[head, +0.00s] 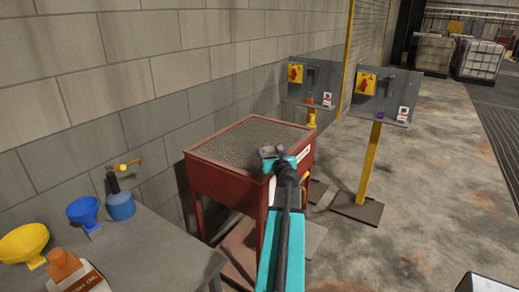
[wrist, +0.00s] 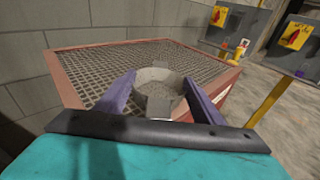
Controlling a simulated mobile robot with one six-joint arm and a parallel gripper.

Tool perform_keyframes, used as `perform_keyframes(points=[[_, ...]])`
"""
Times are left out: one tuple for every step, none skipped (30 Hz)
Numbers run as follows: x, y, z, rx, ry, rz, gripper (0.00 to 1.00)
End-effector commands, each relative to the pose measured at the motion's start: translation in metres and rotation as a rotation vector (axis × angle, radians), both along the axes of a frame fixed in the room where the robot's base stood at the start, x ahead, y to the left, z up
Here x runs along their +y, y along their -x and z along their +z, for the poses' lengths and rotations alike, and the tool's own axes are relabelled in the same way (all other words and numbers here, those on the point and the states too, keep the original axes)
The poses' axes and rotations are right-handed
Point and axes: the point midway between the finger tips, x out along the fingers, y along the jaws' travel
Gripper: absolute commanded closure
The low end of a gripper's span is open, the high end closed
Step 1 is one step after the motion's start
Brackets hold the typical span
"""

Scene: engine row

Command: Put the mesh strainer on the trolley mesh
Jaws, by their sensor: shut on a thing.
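The mesh strainer (wrist: 158,78) is a small round grey bowl with a flat grey tab toward me. My gripper (wrist: 160,88) is shut on it, one purple finger at each side.
The mesh top looks bare. A block wall (head: 150,90) runs behind the trolley. A grey table (head: 160,245) at the lower left holds a blue funnel (head: 84,210), a yellow funnel (head: 24,243) and a blue can (head: 121,206). Two switch panels on yellow posts stand right.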

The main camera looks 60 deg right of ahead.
Motion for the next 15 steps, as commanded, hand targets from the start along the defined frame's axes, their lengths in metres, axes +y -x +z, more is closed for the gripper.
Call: perform_keyframes(points=[[-0.006, -0.007, 0.001, 0.000, 0.000, 0.000, 0.61], [-0.008, -0.009, 0.000, 0.000, 0.000, 0.000, 0.61], [-0.011, -0.013, 0.000, 0.000, 0.000, 0.000, 0.61], [-0.013, -0.016, 0.000, 0.000, 0.000, 0.000, 0.61], [-0.015, -0.019, -0.001, 0.000, 0.000, 0.000, 0.61], [-0.018, -0.023, -0.001, 0.000, 0.000, 0.001, 0.61], [-0.020, -0.026, -0.002, 0.000, 0.000, 0.001, 0.61], [-0.022, -0.029, -0.002, 0.000, 0.000, 0.001, 0.61], [-0.025, -0.033, -0.003, -0.001, -0.001, 0.001, 0.61], [-0.027, -0.036, -0.003, -0.001, -0.001, 0.001, 0.61], [-0.029, -0.039, -0.003, -0.001, -0.001, 0.001, 0.61], [-0.032, -0.042, -0.004, -0.001, -0.001, 0.000, 0.61], [-0.034, -0.045, -0.004, -0.001, -0.001, 0.000, 0.61], [-0.036, -0.048, -0.005, -0.001, -0.001, 0.000, 0.61], [-0.039, -0.052, -0.005, -0.001, -0.001, 0.001, 0.61]])
